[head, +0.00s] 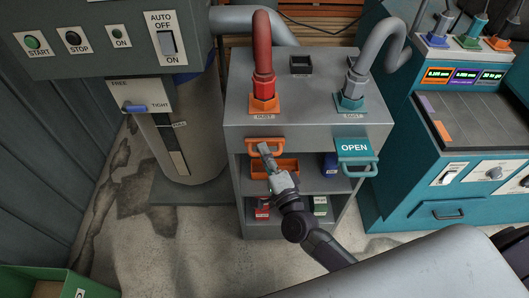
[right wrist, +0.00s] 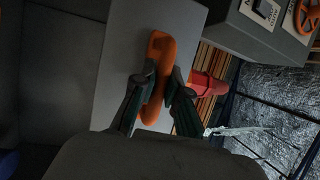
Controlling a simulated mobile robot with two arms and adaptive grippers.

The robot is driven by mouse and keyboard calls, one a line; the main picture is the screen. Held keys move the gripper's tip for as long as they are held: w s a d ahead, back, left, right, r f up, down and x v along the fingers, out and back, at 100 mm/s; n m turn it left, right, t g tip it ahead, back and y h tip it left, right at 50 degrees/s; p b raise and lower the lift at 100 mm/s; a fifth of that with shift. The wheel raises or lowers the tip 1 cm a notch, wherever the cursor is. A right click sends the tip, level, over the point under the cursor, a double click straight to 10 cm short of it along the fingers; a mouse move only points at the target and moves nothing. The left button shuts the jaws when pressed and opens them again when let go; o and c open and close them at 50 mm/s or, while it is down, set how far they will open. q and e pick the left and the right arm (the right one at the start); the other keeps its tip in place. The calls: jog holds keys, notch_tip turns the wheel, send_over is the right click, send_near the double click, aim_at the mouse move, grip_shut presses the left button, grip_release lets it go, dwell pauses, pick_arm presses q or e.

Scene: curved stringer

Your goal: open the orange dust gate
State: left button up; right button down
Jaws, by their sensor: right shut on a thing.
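The orange dust gate (head: 257,145) is an orange handle on the front of the grey cabinet, below the red hose. My right gripper (head: 265,152) is at this handle, coming from below. In the right wrist view, the orange handle (right wrist: 157,75) lies between the two fingers of my right gripper (right wrist: 158,85), which are shut on it. The orange gate sits close against the cabinet front, with no plate showing. The teal gate (head: 354,150) at the right is pulled out and shows the word OPEN. My left gripper is not in view.
The grey cabinet (head: 310,118) carries a red hose (head: 263,55) and a grey hose (head: 380,50) on top. An orange bin (head: 285,168) sits on the shelf behind my gripper. A teal machine (head: 420,190) stands at the right. The floor (head: 215,225) in front is clear.

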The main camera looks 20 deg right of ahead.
jog(key=s+a+p, duration=0.1)
jog(key=s+a, duration=0.1)
jog(key=s, duration=0.4)
jog(key=shift+s, duration=0.3)
jog(key=c, duration=1.2)
grip_release()
jog(key=s, duration=0.4)
jog(key=s+d+f, duration=0.1)
jog(key=s, duration=0.2)
jog(key=s+f, duration=0.1)
jog(key=s, duration=0.3)
jog(key=shift+s+d, duration=0.25)
jog(key=shift+s, duration=0.1)
